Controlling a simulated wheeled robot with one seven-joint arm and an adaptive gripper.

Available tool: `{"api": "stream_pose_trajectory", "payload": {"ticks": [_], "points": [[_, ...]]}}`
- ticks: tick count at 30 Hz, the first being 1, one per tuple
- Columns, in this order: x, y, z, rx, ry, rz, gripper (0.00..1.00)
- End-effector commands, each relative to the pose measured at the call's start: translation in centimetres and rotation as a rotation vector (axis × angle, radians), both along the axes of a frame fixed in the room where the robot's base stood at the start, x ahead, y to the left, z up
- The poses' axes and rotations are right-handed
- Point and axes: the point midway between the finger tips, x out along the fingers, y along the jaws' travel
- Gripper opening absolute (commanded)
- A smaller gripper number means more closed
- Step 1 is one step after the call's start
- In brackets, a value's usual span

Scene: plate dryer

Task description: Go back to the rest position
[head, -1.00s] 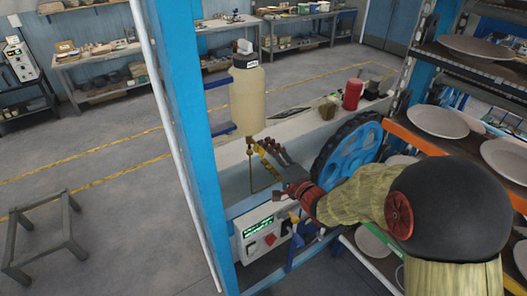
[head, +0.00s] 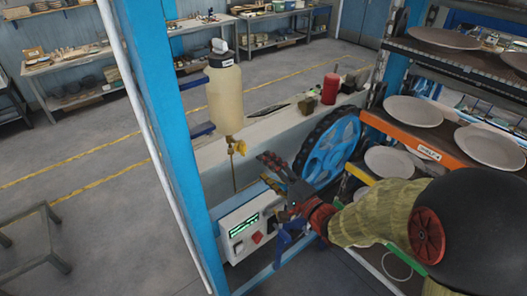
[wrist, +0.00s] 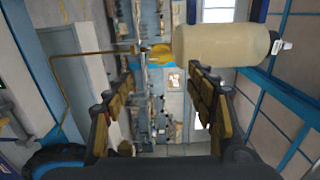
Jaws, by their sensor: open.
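My gripper (head: 271,172) is in the middle of the head view, above and beside the control box (head: 252,228) with its green display and red button. Its fingers are apart with nothing between them. The wrist view shows both fingers (wrist: 160,105) spread wide. A cream bottle (head: 225,95) hangs upright left of my gripper, with a brass valve (head: 236,146) and thin pipe under it. The bottle also shows in the wrist view (wrist: 222,45), lying sideways in the picture beyond the right finger. My gripper looks apart from the valve.
A blue post (head: 165,130) stands left of the bottle. A blue wheel (head: 330,148) with a dark rim is right of my gripper. The rack with plates (head: 413,111) is close to my arm at the right. A red cylinder (head: 330,88) stands on the white ledge. Open floor lies at left.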

Motion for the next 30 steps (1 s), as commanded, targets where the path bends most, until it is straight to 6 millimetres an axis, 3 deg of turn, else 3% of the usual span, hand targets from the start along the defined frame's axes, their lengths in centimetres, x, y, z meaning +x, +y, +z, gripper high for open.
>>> {"api": "stream_pose_trajectory", "payload": {"ticks": [8,11,15,17,23,30], "points": [[0.1,-0.1,-0.6,-0.082,-0.029,-0.006,0.56],[0.5,-1.2,-3.2,-0.248,-0.018,-0.035,0.56],[0.3,-4.5,-9.1,-0.573,0.07,-0.081,0.56],[-0.2,-6.3,-11.2,-0.714,0.117,-0.087,0.56],[-3.9,-12.3,-15.4,-1.138,0.285,-0.035,0.56],[-12.0,-16.6,-18.3,-1.468,0.486,0.179,0.56]]}}
